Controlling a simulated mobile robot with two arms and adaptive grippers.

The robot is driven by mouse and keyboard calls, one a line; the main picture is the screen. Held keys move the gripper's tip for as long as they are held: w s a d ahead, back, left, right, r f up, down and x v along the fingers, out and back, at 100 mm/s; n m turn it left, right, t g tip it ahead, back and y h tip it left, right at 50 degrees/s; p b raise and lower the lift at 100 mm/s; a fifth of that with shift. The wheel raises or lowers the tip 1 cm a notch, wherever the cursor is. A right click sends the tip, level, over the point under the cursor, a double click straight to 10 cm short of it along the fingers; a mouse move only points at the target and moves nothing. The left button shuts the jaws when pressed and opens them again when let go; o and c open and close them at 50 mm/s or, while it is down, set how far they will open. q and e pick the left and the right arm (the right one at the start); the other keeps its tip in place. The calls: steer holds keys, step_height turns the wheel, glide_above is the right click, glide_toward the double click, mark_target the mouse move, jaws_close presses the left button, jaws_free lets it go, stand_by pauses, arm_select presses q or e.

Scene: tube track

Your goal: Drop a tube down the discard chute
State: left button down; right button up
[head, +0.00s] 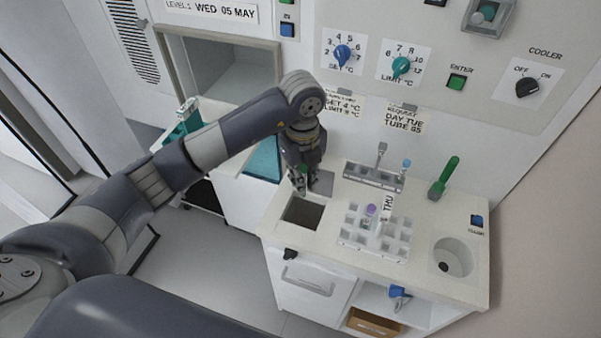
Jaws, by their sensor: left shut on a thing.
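My left gripper (299,188) points down over the counter, just behind a square dark opening (303,213) in the counter top. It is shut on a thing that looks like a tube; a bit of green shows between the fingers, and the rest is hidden. The square opening looks like the discard chute, but I see no label on it. A white rack (348,238) stands to the right, holding a purple-capped tube (371,210) and a tag reading THU. My right gripper is not in view.
A round basin (455,257) with a dark hole is at the far right. Knobs and notes line the wall panel.

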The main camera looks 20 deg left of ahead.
arm_select(q)
steer(key=n, duration=0.3)
steer(key=f+n+p, duration=0.1)
steer(key=n, duration=0.2)
steer(key=shift+w+d+f, duration=0.1)
steer(key=shift+w+d, duration=0.05)
steer(key=shift+w, duration=0.05)
steer(key=n, duration=0.2)
steer(key=f+n, duration=0.1)
steer(key=n, duration=0.1)
steer(key=shift+w+f+n, duration=0.1)
steer(key=shift+n, duration=0.2)
step_height(320, 180, down, 8)
steer(key=b, duration=0.6)
steer(key=c, duration=1.6)
jaws_free()
steer(key=shift+o, duration=0.2)
